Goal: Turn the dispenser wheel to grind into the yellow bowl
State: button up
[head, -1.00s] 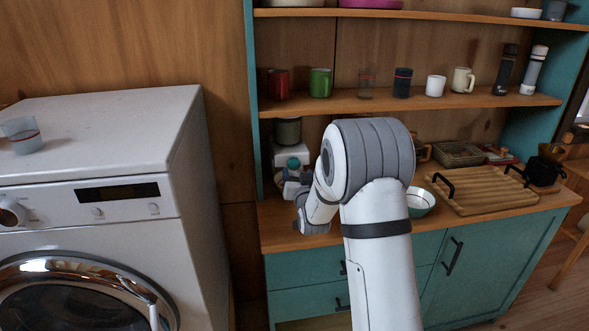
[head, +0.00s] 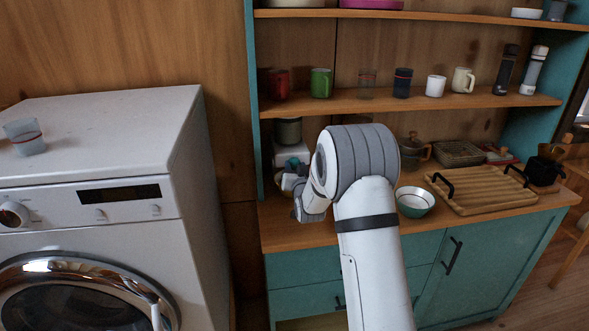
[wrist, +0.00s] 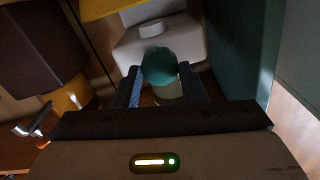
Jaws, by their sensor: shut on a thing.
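The dispenser (head: 289,151) is a white machine with a dark top, at the left end of the wooden counter. Its white body also shows in the wrist view (wrist: 190,42). A round teal knob, apparently the wheel's handle (wrist: 160,66), sits between the two fingers of my gripper (wrist: 160,88). My gripper is shut on it. In the head view my gripper (head: 290,178) is at the dispenser, partly hidden by my wrist.
A teal-and-white bowl (head: 415,203) stands right of my arm. A wooden tray (head: 480,190) with black handles lies further right. Several cups stand on the shelf (head: 430,100) above. A teal side panel (head: 253,110) is close left of the dispenser. A washing machine (head: 90,200) stands left.

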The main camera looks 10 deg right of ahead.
jog(key=shift+c, duration=1.4)
jog(key=shift+a, duration=0.15)
jog(key=shift+c, duration=0.4)
jog(key=shift+f+b, duration=0.15)
jog(key=shift+b, duration=0.45)
